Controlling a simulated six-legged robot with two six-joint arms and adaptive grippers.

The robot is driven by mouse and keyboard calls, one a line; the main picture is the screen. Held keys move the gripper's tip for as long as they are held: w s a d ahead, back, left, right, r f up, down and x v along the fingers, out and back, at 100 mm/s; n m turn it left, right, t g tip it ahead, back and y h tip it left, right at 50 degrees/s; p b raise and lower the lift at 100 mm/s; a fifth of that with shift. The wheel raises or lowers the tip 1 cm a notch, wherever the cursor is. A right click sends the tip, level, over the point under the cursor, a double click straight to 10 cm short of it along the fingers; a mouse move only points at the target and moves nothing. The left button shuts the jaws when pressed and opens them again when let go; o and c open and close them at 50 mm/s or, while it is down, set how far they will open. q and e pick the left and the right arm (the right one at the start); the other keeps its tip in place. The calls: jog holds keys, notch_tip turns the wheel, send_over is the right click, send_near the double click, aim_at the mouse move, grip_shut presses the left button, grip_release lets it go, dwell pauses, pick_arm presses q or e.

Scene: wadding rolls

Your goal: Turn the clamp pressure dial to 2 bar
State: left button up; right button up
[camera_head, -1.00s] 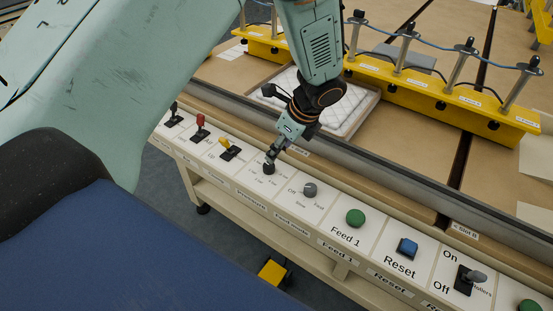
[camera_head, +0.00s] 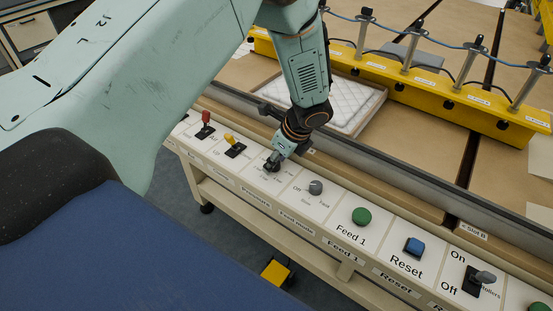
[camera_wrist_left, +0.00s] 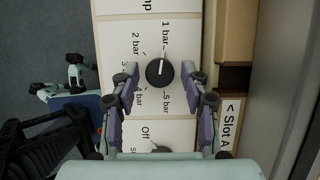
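The clamp pressure dial (camera_wrist_left: 160,71) is a round black knob with a white pointer line, on a white panel in the left wrist view. Its pointer is directed towards the "1 bar" mark. The "2 bar" mark (camera_wrist_left: 137,45) is up and left of it. My left gripper (camera_wrist_left: 160,77) is open, with one finger on each side of the dial; gaps show, and I see no contact. In the head view my left gripper (camera_head: 273,165) is low at the panel and largely hides the dial. What seems to be my right gripper (camera_wrist_left: 62,82) shows at the wrist view's left, fingers apart.
A grey feed-mode knob (camera_head: 316,187) sits beside the dial, then a green Feed 1 button (camera_head: 362,217) and a blue Reset button (camera_head: 414,246). Yellow (camera_head: 234,144) and red (camera_head: 205,121) levers stand on the other side. A metal rail (camera_head: 380,170) runs behind the panel.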

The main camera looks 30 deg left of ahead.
pick_arm(q)
jog(key=shift+a, duration=0.1)
jog(key=c, duration=0.6)
grip_shut()
